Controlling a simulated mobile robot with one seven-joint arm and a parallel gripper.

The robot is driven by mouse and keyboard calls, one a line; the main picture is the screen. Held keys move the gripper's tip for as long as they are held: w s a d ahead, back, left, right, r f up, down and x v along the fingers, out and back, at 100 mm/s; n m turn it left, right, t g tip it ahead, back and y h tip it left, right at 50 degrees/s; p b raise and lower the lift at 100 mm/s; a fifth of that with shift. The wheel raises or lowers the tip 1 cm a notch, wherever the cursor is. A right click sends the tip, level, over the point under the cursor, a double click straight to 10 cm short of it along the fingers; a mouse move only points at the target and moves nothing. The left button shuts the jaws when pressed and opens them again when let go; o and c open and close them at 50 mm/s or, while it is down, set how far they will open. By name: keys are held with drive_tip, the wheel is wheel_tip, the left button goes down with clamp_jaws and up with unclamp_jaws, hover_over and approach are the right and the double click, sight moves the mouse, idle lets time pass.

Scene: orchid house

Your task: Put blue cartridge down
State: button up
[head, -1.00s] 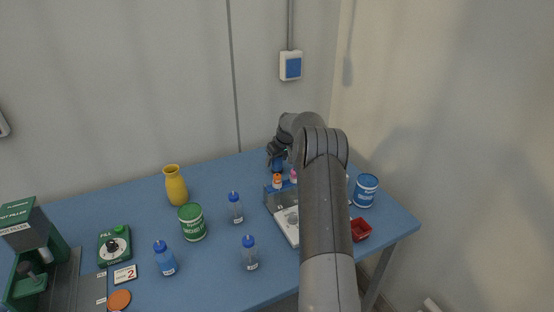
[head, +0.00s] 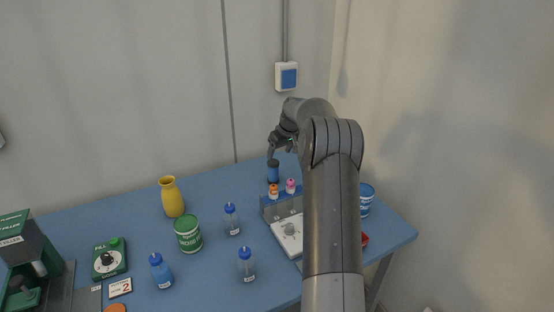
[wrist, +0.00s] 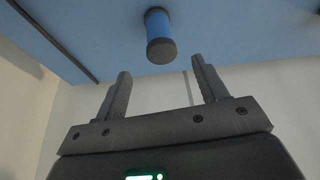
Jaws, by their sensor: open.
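The blue cartridge (head: 273,172), with dark ends, stands upright on the blue table (head: 225,187) near the back, just behind the rack. In the wrist view the cartridge (wrist: 159,30) shows beyond the fingertips, centred between them, with a visible gap. My gripper (head: 273,150) is above the cartridge in the head view. In the wrist view my gripper (wrist: 161,68) is open, with nothing between its fingers.
A rack (head: 283,206) with orange-capped and pink-capped bottles stands just in front of the cartridge. A white device (head: 288,232) is nearer. A yellow vase (head: 172,197), green tin (head: 188,235) and blue-capped bottles stand left. Table left of the cartridge is clear.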

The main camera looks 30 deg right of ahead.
drive_tip(key=s+a+r+h, duration=0.1)
drive_tip(key=s+a+r, duration=1.6)
drive_tip(key=s+a, duration=0.2)
drive_tip(key=s+a+f, duration=0.1)
drive_tip(key=s+a, duration=0.2)
drive_tip(key=s, duration=0.6)
drive_tip(key=s+a+f+m, duration=0.1)
drive_tip(key=s+a+f, duration=0.1)
drive_tip(key=s, duration=0.8)
drive_tip(key=s+a+f+t, duration=0.1)
drive_tip(key=s+a, duration=0.3)
drive_tip(key=s, duration=0.5)
drive_tip(key=shift+s+a+f+m, duration=0.2)
drive_tip(key=shift+s+a+m, duration=0.15)
drive_tip(key=shift+m, duration=0.05)
